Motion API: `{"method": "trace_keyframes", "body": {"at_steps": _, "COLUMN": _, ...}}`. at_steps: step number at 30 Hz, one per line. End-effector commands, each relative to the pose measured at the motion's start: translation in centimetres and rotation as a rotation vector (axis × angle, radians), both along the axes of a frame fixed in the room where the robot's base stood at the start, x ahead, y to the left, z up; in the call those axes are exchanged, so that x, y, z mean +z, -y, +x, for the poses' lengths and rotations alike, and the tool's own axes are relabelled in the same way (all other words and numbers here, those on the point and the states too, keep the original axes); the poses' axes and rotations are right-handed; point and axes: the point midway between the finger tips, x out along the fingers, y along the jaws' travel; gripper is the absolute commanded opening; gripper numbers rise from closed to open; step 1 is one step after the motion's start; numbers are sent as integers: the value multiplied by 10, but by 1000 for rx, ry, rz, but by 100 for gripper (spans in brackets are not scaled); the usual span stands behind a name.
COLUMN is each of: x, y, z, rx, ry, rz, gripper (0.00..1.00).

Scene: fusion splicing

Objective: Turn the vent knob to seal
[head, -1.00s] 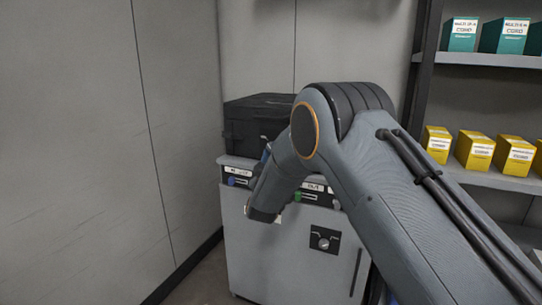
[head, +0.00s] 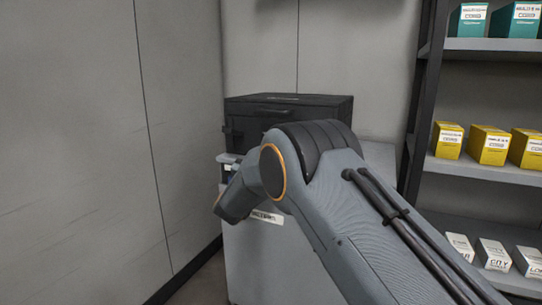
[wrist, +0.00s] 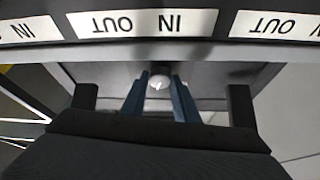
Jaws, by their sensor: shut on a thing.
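In the wrist view my gripper (wrist: 160,100) has its two blue fingers on either side of a small, round, pale knob (wrist: 160,82), which I take to be the vent knob. The fingers are shut on it. A small mark shows on the knob's face, too small to read. In the head view my arm hides the fingers and the knob in front of the grey cabinet (head: 246,255).
White IN and OUT labels (wrist: 141,22) run upside down along the top of the wrist view. A black case (head: 285,108) stands on the cabinet. A wall is close on the left. Shelves with yellow boxes (head: 489,146) stand on the right.

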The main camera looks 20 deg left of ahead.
Motion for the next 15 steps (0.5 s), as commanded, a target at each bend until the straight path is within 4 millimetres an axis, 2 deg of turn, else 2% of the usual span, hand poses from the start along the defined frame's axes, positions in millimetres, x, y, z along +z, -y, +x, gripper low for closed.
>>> {"method": "trace_keyframes", "body": {"at_steps": 6, "x": -3, "y": -3, "z": 0, "rx": 1, "ry": 14, "rz": 190, "gripper": 5}}
{"method": "trace_keyframes", "body": {"at_steps": 15, "x": -1, "y": -5, "z": 1, "rx": 0, "ry": 29, "rz": 382, "gripper": 5}}
